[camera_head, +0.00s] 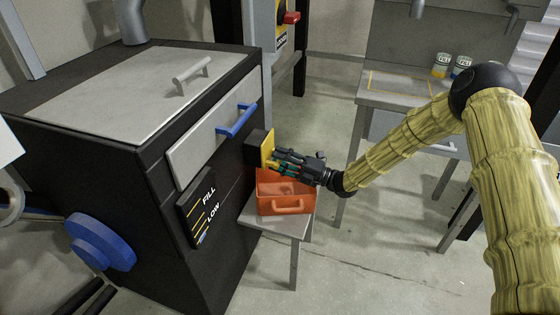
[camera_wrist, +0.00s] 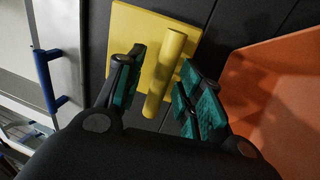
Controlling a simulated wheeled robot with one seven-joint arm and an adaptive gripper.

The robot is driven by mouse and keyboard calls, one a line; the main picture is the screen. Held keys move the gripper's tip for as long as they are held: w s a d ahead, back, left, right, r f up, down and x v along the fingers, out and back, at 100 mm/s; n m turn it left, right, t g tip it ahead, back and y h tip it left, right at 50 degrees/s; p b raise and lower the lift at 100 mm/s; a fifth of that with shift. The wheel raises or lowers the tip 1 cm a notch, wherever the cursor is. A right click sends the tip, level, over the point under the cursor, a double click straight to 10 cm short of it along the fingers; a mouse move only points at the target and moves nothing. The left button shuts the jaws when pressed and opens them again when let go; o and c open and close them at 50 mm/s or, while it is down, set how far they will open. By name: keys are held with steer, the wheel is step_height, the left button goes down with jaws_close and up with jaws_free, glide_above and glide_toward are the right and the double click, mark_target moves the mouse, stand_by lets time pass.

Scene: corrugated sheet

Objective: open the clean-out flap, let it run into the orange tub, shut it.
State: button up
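The yellow clean-out flap (camera_head: 267,146) sits against a dark spout on the side of the black machine. In the wrist view the flap (camera_wrist: 131,35) is a flat yellow plate with a round yellow handle bar (camera_wrist: 170,62). My gripper (camera_head: 276,161) is at the flap. In the wrist view its fingers (camera_wrist: 160,88) are apart, one on each side of the bar, with gaps visible. The flap looks shut against the spout. The orange tub (camera_head: 265,207) stands below the spout and gripper; it also shows in the wrist view (camera_wrist: 285,110). I see no material running.
A small grey stand (camera_head: 296,228) holds the tub. The machine has a blue-handled drawer front (camera_head: 208,140), a FILL/LOW gauge (camera_head: 199,208) and a blue wheel (camera_head: 100,242). A workbench (camera_head: 385,101) with cans (camera_head: 441,66) stands at right. The floor between is clear.

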steer(key=shift+a, duration=0.1)
jaws_close()
steer(key=shift+r, duration=0.1)
